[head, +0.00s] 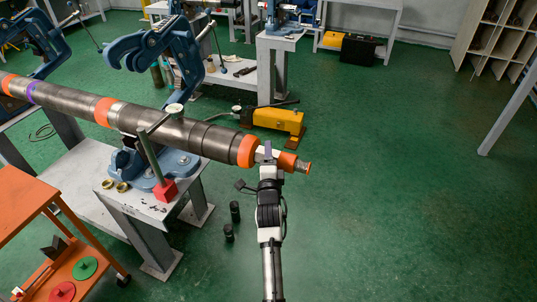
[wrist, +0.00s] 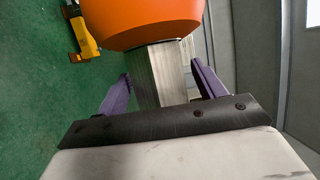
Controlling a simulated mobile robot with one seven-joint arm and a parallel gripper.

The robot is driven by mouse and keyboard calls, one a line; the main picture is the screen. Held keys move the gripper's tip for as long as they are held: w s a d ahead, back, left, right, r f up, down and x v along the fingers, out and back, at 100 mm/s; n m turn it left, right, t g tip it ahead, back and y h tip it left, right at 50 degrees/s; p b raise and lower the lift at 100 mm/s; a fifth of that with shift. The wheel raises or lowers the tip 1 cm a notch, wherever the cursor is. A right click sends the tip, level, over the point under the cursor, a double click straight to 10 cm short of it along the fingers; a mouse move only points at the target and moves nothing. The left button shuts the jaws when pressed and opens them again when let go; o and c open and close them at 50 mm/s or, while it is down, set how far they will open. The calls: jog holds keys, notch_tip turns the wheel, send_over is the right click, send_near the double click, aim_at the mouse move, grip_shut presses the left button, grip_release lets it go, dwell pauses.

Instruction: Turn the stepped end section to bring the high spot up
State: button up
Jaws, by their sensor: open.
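The long dark pipe (head: 190,128) lies across the blue vise base with its end pointing right. Its stepped end section has a wide orange collar (head: 248,151), a pale flat-sided length, then a smaller orange ring (head: 287,161) and a narrow tip (head: 304,167). My gripper (head: 268,155) is at the flat-sided length. In the wrist view its purple fingers stand open on either side of the bare metal length (wrist: 158,78), with visible gaps. The orange collar (wrist: 140,18) fills the top there. A dial gauge (head: 174,110) on a post with a red base (head: 165,190) stands at the pipe.
The grey vise table (head: 150,225) is left of my arm, with brass rings (head: 114,186) on it. An orange cart (head: 30,200) stands front left. A yellow pump (head: 277,121) is behind the pipe end. Two dark cylinders (head: 235,211) stand on the floor. The right floor is clear.

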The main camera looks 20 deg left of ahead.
jog(key=shift+w+a, duration=0.1)
jog(key=shift+w, duration=0.1)
jog(key=c, duration=1)
jog(key=shift+o, duration=0.2)
jog(key=shift+f+b, duration=0.1)
jog(key=shift+b, duration=0.25)
